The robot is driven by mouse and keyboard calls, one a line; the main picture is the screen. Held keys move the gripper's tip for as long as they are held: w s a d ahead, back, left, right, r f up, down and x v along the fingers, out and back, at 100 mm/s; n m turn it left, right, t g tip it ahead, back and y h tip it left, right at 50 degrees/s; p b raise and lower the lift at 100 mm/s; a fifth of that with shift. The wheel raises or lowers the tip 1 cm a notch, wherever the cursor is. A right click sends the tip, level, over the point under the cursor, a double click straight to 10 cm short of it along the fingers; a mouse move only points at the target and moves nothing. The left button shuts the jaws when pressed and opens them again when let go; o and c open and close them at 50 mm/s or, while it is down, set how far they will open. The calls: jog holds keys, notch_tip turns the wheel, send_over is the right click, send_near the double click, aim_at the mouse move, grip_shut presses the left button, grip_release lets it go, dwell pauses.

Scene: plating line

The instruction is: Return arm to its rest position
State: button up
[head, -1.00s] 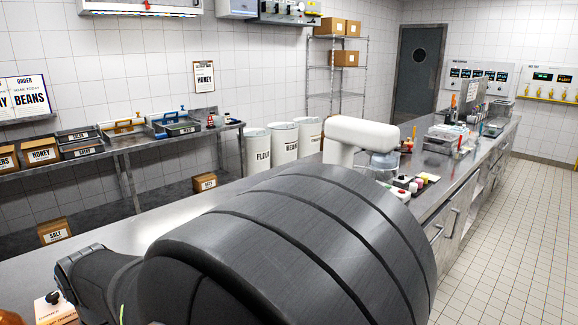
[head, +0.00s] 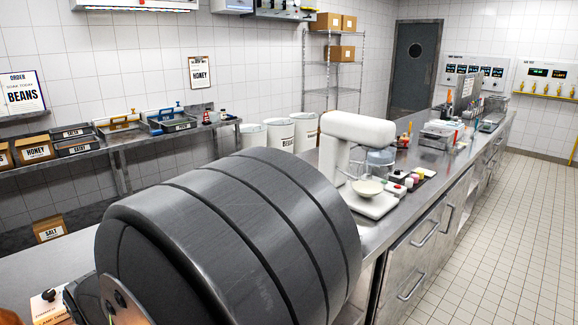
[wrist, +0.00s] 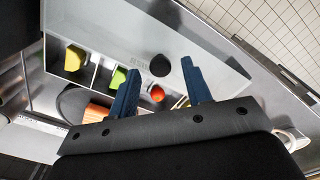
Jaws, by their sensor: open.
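My gripper (wrist: 161,76) shows in the wrist view with its two blue fingers spread apart and nothing between them. A compartmented holder (wrist: 87,84) with a yellow piece (wrist: 74,58) and a green piece (wrist: 118,78) lies left of the fingers. A small red-orange round thing (wrist: 157,94) shows beyond the gap between the fingers. In the head view my dark arm fills the lower middle, and the gripper is hidden.
A white stand mixer (head: 357,130) and a pale bowl (head: 367,187) stand on the counter right of my arm. Small coloured items (head: 411,180) sit beside them. The floor (head: 490,220) at right is clear.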

notch_tip(320, 180, up, 16)
notch_tip(320, 180, down, 17)
jog(key=shift+w+a+f, duration=0.1)
jog(key=shift+a, duration=0.05)
jog(key=w+a, duration=0.5)
jog(key=shift+r, duration=0.3)
notch_tip(320, 180, up, 16)
jog(key=m, duration=0.7)
jog(key=shift+s+m, duration=0.3)
jog(key=shift+m, duration=0.1)
jog(key=shift+f, duration=0.15)
